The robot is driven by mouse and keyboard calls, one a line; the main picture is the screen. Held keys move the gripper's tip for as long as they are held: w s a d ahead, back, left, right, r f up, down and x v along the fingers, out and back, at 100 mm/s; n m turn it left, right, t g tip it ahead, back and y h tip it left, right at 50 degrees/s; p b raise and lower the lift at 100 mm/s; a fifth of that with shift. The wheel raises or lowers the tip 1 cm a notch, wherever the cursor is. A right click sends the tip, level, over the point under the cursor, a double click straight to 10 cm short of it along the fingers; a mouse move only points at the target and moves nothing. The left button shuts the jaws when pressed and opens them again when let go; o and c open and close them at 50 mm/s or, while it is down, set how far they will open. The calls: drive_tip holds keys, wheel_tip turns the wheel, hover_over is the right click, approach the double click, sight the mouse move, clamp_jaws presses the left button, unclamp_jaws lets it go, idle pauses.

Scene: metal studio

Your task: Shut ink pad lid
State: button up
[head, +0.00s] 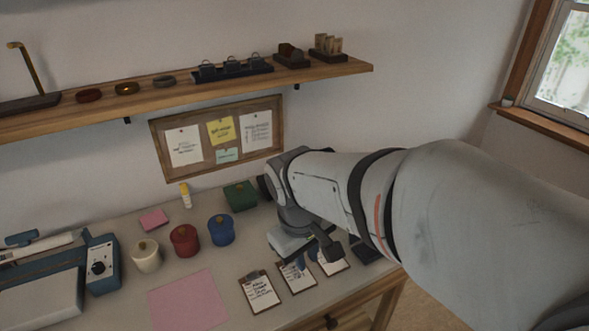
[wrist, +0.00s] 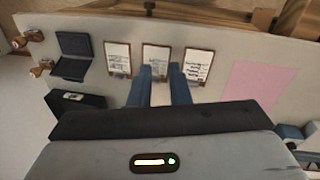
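The ink pad (wrist: 72,66) is a dark flat case at the left of the wrist view. Its lid (wrist: 75,44) stands open, raised from the base. In the head view a dark part of what looks like the ink pad (head: 368,250) shows beside my arm, which hides the rest. My gripper (wrist: 160,76) is above the table, to the right of the ink pad in the wrist view, in front of the clipboards. Its two blue fingers are apart with nothing between them.
Several small clipboards (wrist: 156,60) lie between the ink pad and a pink sheet (wrist: 258,88). A black box (wrist: 76,101) sits near the ink pad. Wooden-handled stamps (wrist: 42,68) stand past it. Round pots (head: 184,240) and a green box (head: 240,196) stand farther back.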

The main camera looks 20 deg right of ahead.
drive_tip(key=w+d+f+n+g+h+b, duration=0.1)
drive_tip(key=w+d+f+n+h+b, duration=0.1)
drive_tip(key=w+d+f+n+h, duration=0.2)
drive_tip(key=w+d+f+n+g+h+b, duration=0.1)
drive_tip(key=w+d+f+n+h, duration=0.4)
drive_tip(key=w+n, duration=0.5)
drive_tip(key=w+d+f+n+g+h+b, duration=0.2)
drive_tip(key=w+d+f+n+h, duration=0.2)
drive_tip(key=w+d+f+n, duration=0.2)
drive_tip(key=shift+w+d+f+n+b, duration=0.25)
drive_tip(key=shift+w+n, duration=0.3)
drive_tip(key=shift+n, duration=0.3)
drive_tip(key=shift+w+d+f+n+b, duration=0.1)
drive_tip(key=shift+w+d+n, duration=0.25)
drive_tip(key=shift+w+n, duration=0.35)
drive_tip(key=x, duration=0.7)
drive_tip(key=shift+s+d+r, duration=0.15)
drive_tip(key=shift+s+d, duration=0.1)
drive_tip(key=shift+d, duration=0.05)
drive_tip(key=shift+c, duration=0.3)
clamp_jaws()
drive_tip(key=shift+d, duration=0.15)
